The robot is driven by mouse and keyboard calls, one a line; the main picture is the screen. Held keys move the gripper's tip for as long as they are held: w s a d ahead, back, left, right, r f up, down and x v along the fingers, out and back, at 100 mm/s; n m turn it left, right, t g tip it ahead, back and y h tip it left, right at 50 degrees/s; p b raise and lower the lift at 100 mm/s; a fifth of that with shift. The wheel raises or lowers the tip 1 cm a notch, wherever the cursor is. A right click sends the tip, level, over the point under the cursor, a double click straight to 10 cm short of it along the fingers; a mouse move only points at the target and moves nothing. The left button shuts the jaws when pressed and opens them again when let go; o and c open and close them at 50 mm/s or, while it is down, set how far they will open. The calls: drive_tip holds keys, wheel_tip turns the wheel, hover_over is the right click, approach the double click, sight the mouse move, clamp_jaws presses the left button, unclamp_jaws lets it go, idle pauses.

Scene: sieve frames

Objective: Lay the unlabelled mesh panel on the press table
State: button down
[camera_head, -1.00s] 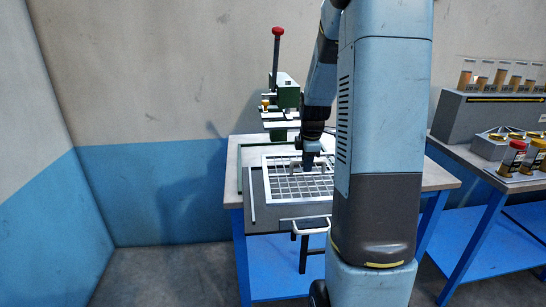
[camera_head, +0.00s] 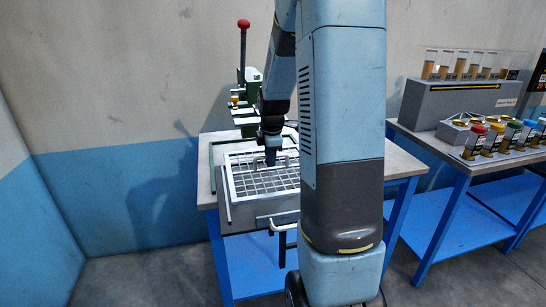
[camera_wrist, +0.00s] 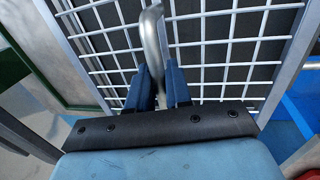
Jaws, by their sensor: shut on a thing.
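A pale mesh panel (camera_head: 233,187) with an open grid lies flat over a dark grey slab (camera_head: 262,214) on the workbench. I cannot tell whether it touches the slab or is slightly above it. No label shows on its visible part; my arm hides its right side. My gripper (camera_head: 271,160) is over the panel's middle. In the wrist view, its blue fingers (camera_wrist: 160,90) are shut on a curved metal handle (camera_wrist: 151,38), with the panel's grid (camera_wrist: 215,53) behind it.
The workbench (camera_head: 206,175) carries a green press (camera_head: 250,77) with a red-knobbed lever (camera_head: 243,25) behind the panel. A thin green frame (camera_head: 211,160) runs along its left. A second bench (camera_head: 436,150) at the right holds colour-capped jars (camera_head: 474,143) and a grey box (camera_head: 440,100).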

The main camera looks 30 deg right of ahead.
sight(270, 172)
drive_tip(key=shift+w+f, duration=0.15)
drive_tip(key=shift+f, duration=2.95)
drive_tip(key=c, duration=1)
unclamp_jaws()
drive_tip(key=shift+o, duration=0.2)
wheel_tip(270, 172, up, 13)
drive_tip(key=s, duration=0.2)
drive_tip(key=shift+s+a+r, duration=0.2)
drive_tip(key=shift+s+a, duration=0.1)
drive_tip(key=shift+a, duration=0.1)
